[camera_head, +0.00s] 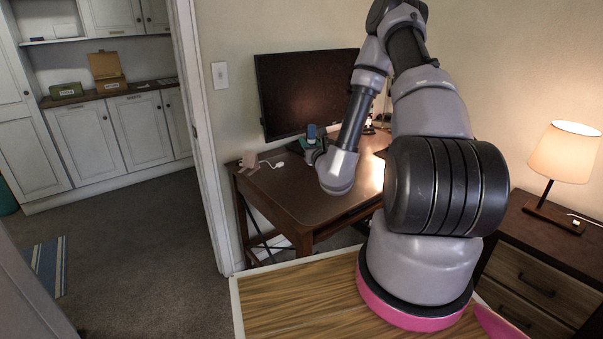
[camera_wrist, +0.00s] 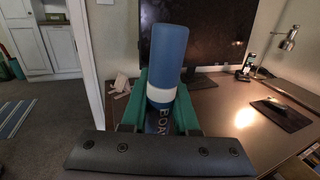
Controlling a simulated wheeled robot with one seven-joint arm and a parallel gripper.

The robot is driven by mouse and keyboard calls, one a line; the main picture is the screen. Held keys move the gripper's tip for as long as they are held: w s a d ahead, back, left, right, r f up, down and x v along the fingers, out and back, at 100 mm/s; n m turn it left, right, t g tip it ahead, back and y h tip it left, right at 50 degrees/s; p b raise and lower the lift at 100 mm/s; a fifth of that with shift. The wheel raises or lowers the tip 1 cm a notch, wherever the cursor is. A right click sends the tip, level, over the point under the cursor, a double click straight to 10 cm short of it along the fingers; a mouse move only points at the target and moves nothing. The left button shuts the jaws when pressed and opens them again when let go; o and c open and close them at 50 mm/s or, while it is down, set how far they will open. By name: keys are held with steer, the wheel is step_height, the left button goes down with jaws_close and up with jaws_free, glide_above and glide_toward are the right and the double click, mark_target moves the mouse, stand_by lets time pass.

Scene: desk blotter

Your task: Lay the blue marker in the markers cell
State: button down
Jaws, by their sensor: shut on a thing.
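The blue marker (camera_wrist: 168,55), with a white band and lettering on its lower barrel, stands nearly upright in the middle of the wrist view. My gripper (camera_wrist: 160,108), with teal parts on both sides of the marker, is shut on its lower part. In the head view the marker (camera_head: 311,131) shows small and blue, in front of the monitor and over the left part of the desk. I cannot make out the markers cell in either view.
The dark desk (camera_head: 285,192) carries a black monitor (camera_head: 300,92), a white mouse (camera_head: 279,165) and a pinkish object (camera_head: 250,160) at its left edge. A dark mat (camera_wrist: 284,115) and a desk lamp (camera_wrist: 289,42) are at the right. Some desktop between is bare.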

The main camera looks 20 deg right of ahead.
steer(key=w+d+f, duration=1)
steer(key=d, duration=0.4)
steer(key=shift+w+d+f+h, duration=0.25)
steer(key=shift+w+f+h, duration=0.05)
steer(key=shift+f, duration=0.05)
steer(key=shift+f, duration=4.75)
steer(key=shift+f, duration=0.1)
steer(key=shift+f, duration=0.15)
steer(key=c, duration=0.7)
jaws_free()
